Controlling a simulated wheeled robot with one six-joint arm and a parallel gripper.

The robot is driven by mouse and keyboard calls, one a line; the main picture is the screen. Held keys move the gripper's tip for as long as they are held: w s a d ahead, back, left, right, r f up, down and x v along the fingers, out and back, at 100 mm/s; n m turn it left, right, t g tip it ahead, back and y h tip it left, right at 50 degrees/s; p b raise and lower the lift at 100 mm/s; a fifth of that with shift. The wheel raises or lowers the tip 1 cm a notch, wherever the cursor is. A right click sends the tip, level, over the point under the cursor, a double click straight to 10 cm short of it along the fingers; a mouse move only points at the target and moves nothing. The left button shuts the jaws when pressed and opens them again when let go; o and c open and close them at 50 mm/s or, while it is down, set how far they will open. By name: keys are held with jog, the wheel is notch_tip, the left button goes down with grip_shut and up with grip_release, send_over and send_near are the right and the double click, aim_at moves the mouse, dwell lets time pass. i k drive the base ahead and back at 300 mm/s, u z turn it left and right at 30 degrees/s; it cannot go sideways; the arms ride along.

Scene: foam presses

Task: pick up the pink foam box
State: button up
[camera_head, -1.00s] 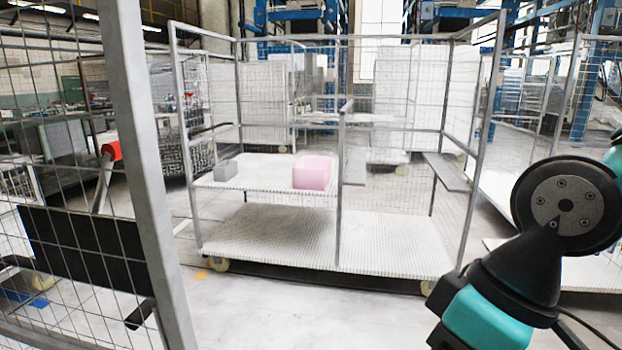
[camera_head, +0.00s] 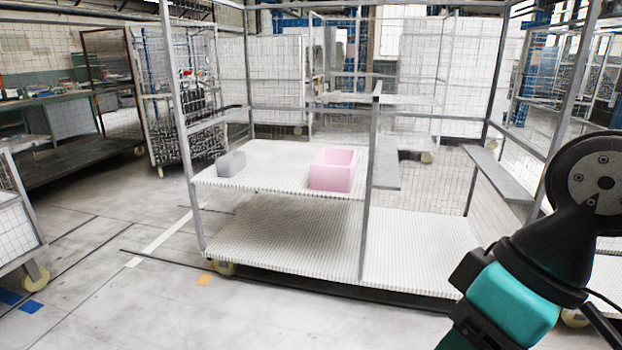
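The pink foam box (camera_head: 333,170) sits on the upper left shelf (camera_head: 275,181) of a wheeled wire-mesh cart, near the shelf's right end by a vertical post. It looks like an open-topped block. A smaller grey box (camera_head: 231,163) stands to its left on the same shelf, apart from it. Part of my arm shows at the lower right, well away from the box. My gripper itself is out of the picture.
The cart's lower white deck (camera_head: 415,245) is bare. A vertical post (camera_head: 368,190) stands just right of the pink box. A narrow grey ledge (camera_head: 495,172) is on the cart's right side. Open floor (camera_head: 110,290) lies at the front left.

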aim_at(333, 169)
jog(key=i, duration=1.4)
jog(key=u, duration=0.2)
jog(key=i, duration=2.3)
jog(key=u, duration=0.05)
